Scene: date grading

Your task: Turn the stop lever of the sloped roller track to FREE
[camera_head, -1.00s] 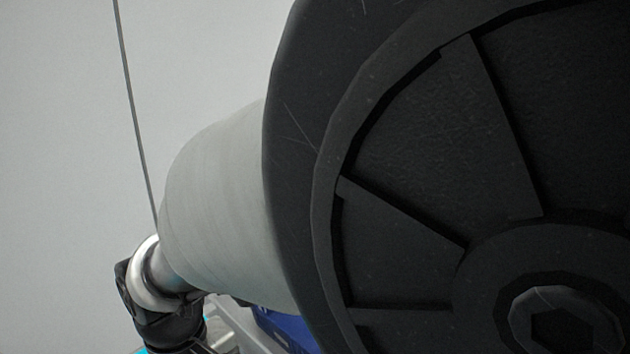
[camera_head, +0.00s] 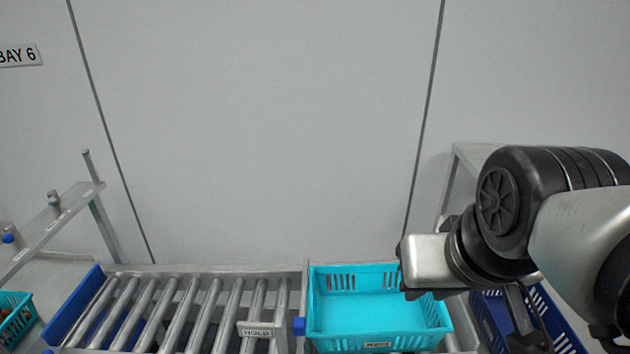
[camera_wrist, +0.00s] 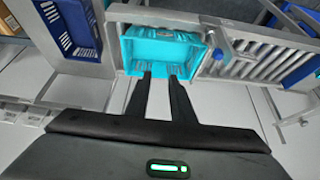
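The sloped roller track (camera_head: 180,271) lies at the lower left in the head view and at the right in the wrist view (camera_wrist: 270,62). A plate reading HOLD (camera_head: 257,331) is at its right end. A blue knob (camera_head: 299,326) beside the plate appears to be the stop lever's end; a blue part there also shows in the wrist view (camera_wrist: 218,55). How the lever is turned is unclear. My gripper (camera_wrist: 161,75) has its two dark fingers apart with nothing between them. In the wrist view they point toward a turquoise crate, to the left of the blue part.
The turquoise crate (camera_head: 375,334) stands just right of the track's end. A dark blue crate (camera_head: 553,322) is farther right, beneath my arm. A grey shelf frame (camera_head: 45,222) stands at left, with another turquoise crate (camera_head: 14,330) at the edge.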

